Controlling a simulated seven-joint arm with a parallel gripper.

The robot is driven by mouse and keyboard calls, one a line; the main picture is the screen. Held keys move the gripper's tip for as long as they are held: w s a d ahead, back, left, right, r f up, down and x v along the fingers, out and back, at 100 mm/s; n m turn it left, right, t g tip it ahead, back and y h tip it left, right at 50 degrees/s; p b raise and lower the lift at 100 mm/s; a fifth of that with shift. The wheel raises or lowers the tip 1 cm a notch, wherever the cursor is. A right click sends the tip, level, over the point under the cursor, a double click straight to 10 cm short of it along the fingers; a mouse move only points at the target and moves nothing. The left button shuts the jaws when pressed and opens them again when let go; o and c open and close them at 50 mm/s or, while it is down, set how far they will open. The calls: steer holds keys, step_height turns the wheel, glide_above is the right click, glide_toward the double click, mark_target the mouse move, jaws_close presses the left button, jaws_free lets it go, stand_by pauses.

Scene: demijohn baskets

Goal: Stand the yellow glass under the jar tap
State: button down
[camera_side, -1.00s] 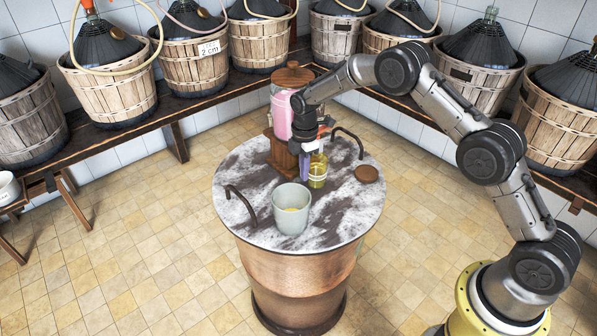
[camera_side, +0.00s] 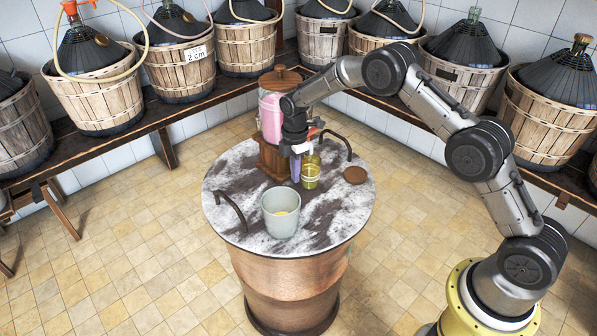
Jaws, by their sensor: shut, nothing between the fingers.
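The yellow glass (camera_side: 311,179) stands upright on the round marble-topped table, to the right of the jar's wooden stand. The jar (camera_side: 271,118) holds pink liquid and sits on that wooden stand (camera_side: 273,160) under a wooden lid. Its tap is hidden or cannot be made out behind my arm. My gripper (camera_side: 302,149) points down in front of the jar's right side, just above and left of the yellow glass. It is shut and holds nothing. It overlaps the glass's upper left in the picture; I cannot tell whether they touch.
A narrow purple thing (camera_side: 295,168) shows below my gripper, beside the glass. A grey-green pot (camera_side: 281,213) stands at the front of the tabletop (camera_side: 240,178). A brown disc (camera_side: 355,174) lies at right. Dark curved handles (camera_side: 231,208) rise at the table's sides. Basketed demijohns line the wall bench.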

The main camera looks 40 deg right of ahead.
steer(key=a, duration=0.3)
steer(key=shift+w+r, duration=0.35)
steer(key=s+d+r+m+t, duration=0.15)
steer(key=s+r, duration=0.25)
steer(key=r, duration=1.1)
steer(key=s+r+n+t, duration=0.1)
steer(key=s+r+t, duration=0.15)
steer(key=r, duration=1.25)
steer(key=s+r+m+t, duration=0.1)
steer(key=s+r+m, duration=0.2)
steer(key=s, duration=0.9)
steer(key=s+r+m+t, duration=0.1)
steer(key=s+r+m, duration=0.25)
steer(key=s, duration=0.75)
steer(key=s+f+m, duration=0.8)
steer(key=s+f, duration=0.2)
steer(key=shift+s+d+m, duration=0.15)
steer(key=shift+d+m, duration=0.2)
steer(key=shift+m, duration=0.05)
